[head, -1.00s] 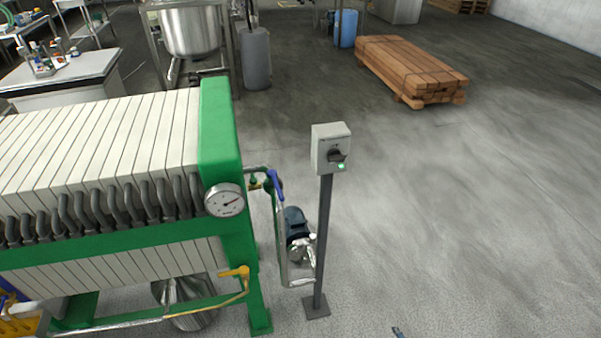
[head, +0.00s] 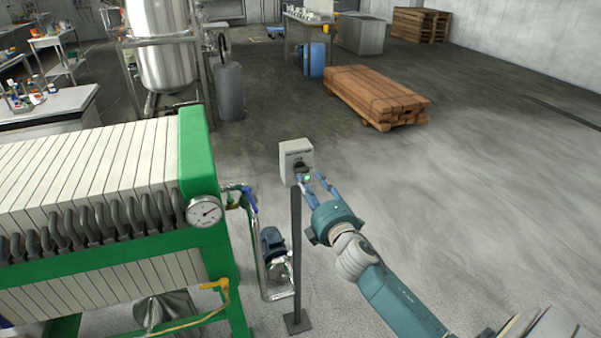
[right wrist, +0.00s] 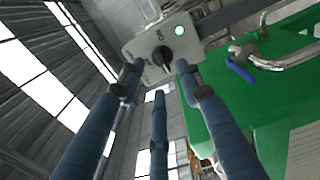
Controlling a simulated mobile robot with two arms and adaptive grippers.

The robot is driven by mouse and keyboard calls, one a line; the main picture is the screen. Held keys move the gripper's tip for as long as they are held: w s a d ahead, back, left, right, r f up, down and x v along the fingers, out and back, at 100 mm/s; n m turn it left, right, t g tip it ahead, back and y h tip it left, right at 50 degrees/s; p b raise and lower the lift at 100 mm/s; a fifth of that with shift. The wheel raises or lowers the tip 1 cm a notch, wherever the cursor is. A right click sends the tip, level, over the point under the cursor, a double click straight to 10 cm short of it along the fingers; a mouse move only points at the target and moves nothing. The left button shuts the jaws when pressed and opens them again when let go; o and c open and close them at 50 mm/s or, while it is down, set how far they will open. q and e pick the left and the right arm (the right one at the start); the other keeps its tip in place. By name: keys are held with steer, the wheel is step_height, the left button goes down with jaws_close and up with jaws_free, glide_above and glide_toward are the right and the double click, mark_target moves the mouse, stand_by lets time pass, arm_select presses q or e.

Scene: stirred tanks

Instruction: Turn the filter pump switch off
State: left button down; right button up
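The filter pump switch is a light grey box (head: 295,156) on a thin dark post, right of the green filter press. Its dark rotary knob (right wrist: 162,58) and a lit green lamp (right wrist: 181,38) show on its face in the right wrist view. My right gripper (head: 313,180) is just in front of the box, its blue fingers spread. In the right wrist view the fingers reach up toward the knob with a gap between them and nothing held. I cannot tell if a finger touches the box. My left gripper is not in view.
The green filter press (head: 205,180) with a pressure gauge (head: 204,211) stands left of the post. A blue pump (head: 273,244) and pipes sit low between them. A stack of timber (head: 375,97) lies behind. The floor to the right is clear.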

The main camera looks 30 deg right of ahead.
mark_target(303, 172)
steer(key=x, duration=0.4)
steer(key=shift+w+r, duration=0.1)
steer(key=shift+w, duration=0.15)
steer(key=shift+x, duration=0.8)
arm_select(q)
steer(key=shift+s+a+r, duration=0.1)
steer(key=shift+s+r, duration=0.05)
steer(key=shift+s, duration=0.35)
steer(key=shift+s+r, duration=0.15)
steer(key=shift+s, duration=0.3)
arm_select(e)
steer(key=shift+c, duration=0.5)
jaws_close()
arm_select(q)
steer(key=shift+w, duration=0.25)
